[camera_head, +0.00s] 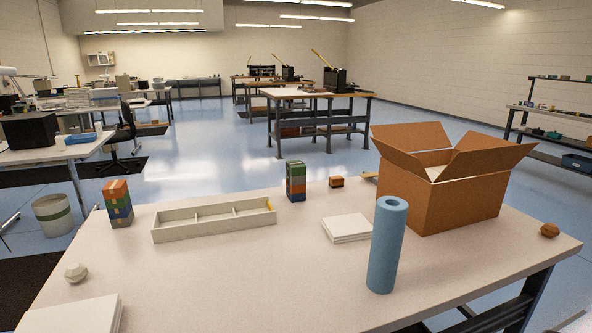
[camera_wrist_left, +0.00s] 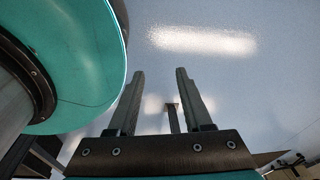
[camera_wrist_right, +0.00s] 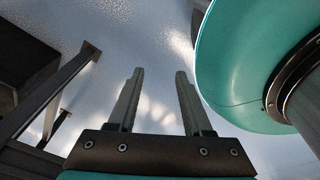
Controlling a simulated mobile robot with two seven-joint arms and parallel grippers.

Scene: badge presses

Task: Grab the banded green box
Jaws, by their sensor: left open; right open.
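A tall box with a mostly green upper part and orange and blue bands (camera_head: 296,181) stands upright at the table's far edge, just right of the white divided tray. A second banded box (camera_head: 117,203), orange on top with green and blue lower down, stands at the tray's left. My left gripper (camera_wrist_left: 160,82) is open and empty in the left wrist view. My right gripper (camera_wrist_right: 157,80) is open and empty in the right wrist view. Both wrist views show floor beyond the fingers, and neither gripper is in the head view.
The table's front middle is clear.

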